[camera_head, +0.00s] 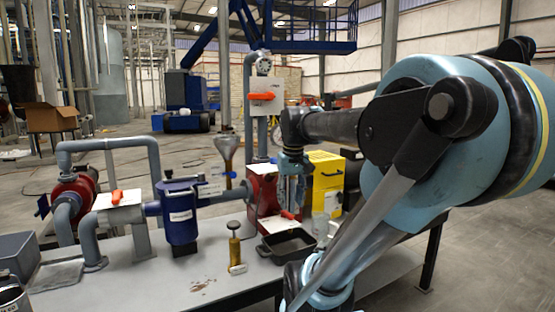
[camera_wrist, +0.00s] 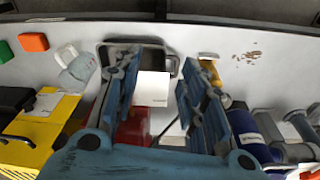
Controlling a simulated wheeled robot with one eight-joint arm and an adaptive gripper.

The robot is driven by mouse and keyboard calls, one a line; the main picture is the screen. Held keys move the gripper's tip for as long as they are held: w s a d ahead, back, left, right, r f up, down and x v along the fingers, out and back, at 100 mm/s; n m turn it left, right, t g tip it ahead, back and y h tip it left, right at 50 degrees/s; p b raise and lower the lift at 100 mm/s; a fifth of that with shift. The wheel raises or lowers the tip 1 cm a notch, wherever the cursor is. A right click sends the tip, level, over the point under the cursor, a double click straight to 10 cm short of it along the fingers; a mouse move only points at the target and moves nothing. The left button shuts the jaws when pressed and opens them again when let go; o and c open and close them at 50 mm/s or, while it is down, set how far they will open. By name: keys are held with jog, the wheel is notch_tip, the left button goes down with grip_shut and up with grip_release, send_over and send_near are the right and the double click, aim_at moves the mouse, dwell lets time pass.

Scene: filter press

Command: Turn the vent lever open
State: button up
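Three orange-red lever handles show in the head view, and I cannot read which label marks the vent. One lever (camera_head: 263,96) lies across a white plate on the upright pipe. Another lever (camera_head: 116,197) sits on a white plate at the left pipe. A small orange-red handle (camera_head: 289,215) is low by the red housing (camera_head: 262,195). My gripper (camera_head: 291,192) points down in front of the red housing. In the wrist view my gripper (camera_wrist: 157,72) has its fingers apart. A white label card (camera_wrist: 153,88) and part of the red housing (camera_wrist: 133,128) show between them, apparently beyond them.
A dark tray (camera_head: 268,249), a brass plunger piece (camera_head: 234,245) and a blue filter cylinder (camera_head: 180,218) are on the grey bench. A yellow box (camera_head: 327,172) stands right of the red housing. A clear jar (camera_wrist: 76,64), orange block (camera_wrist: 33,42) and green block (camera_wrist: 67,27) are at the bench's side.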

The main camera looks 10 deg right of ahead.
jog(key=w+r+n+g, duration=0.2)
jog(key=w+r, duration=2.2)
jog(key=r, duration=0.1)
notch_tip(320, 180, down, 17)
jog(key=shift+f, duration=0.15)
grip_shut()
